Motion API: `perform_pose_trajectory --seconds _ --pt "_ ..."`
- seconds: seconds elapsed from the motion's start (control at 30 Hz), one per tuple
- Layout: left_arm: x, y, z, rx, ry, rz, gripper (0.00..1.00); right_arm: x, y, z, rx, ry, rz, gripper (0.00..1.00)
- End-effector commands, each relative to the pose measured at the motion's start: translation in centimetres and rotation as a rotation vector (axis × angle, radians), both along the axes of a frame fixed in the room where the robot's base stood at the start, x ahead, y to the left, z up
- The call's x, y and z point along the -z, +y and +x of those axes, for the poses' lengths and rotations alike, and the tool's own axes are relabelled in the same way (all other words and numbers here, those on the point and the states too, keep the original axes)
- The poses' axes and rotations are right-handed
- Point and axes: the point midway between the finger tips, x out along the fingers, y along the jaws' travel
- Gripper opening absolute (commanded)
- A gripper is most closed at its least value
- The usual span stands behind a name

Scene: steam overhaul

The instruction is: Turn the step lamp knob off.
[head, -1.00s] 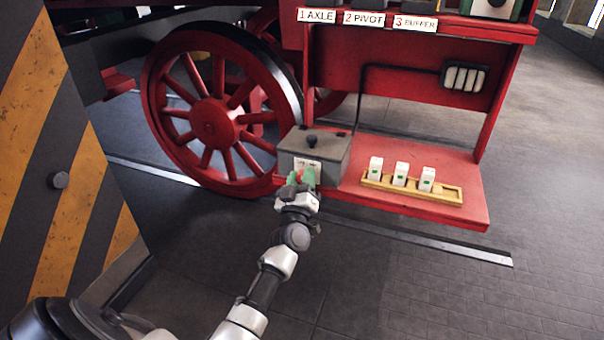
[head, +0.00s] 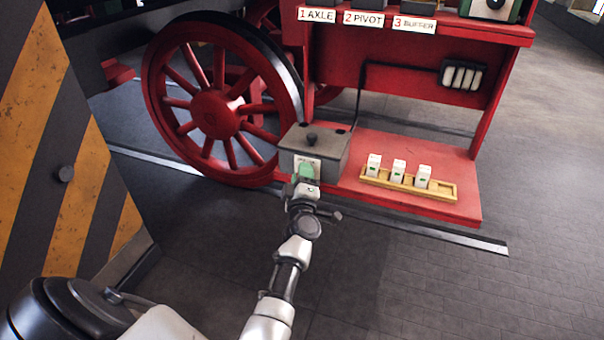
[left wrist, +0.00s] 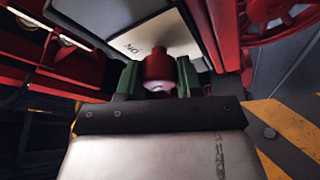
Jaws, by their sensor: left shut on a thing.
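The step lamp knob (left wrist: 158,66) is red and sits between the two green fingers of my left gripper in the left wrist view. It stands on a pale plate (left wrist: 150,40) marked "ON", upside down in that view. The plate is on the front of a grey box (head: 325,150) on the red step. My left gripper (head: 306,172) is at this plate, shut on the knob; in the head view its fingers and wrist hide the knob. It also shows in the left wrist view (left wrist: 157,82). My right gripper is not in view.
A wooden tray (head: 447,191) with several white blocks stands right of the box. A lamp (head: 463,76) hangs on the red panel, with a cable to the box. A red spoked wheel (head: 215,113) is to the left. A striped panel (head: 35,110) fills the left edge.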

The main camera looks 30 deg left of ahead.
Motion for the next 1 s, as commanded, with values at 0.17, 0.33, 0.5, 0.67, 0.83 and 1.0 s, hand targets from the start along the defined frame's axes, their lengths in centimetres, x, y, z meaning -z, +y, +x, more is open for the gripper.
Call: perform_pose_trajectory --seconds 0.17,0.33,0.5,0.67,0.83,1.0 --pt "-0.08 -0.04 0.04 0.001 -0.004 -0.01 0.12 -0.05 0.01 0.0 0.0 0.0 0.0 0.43" --pt "-0.08 -0.03 0.04 0.001 -0.005 -0.011 0.12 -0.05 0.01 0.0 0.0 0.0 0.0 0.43" --pt "-0.09 -0.02 0.03 0.001 -0.006 -0.01 0.49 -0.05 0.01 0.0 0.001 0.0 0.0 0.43" --pt "-0.05 -0.01 0.02 0.0 -0.004 -0.009 0.6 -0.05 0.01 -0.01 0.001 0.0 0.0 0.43" --pt "-0.02 0.0 0.01 0.0 -0.004 -0.008 0.6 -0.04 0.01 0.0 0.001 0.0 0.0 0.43" --pt "0.2 -0.16 0.06 0.001 -0.003 -0.009 0.6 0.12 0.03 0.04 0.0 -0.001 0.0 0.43"
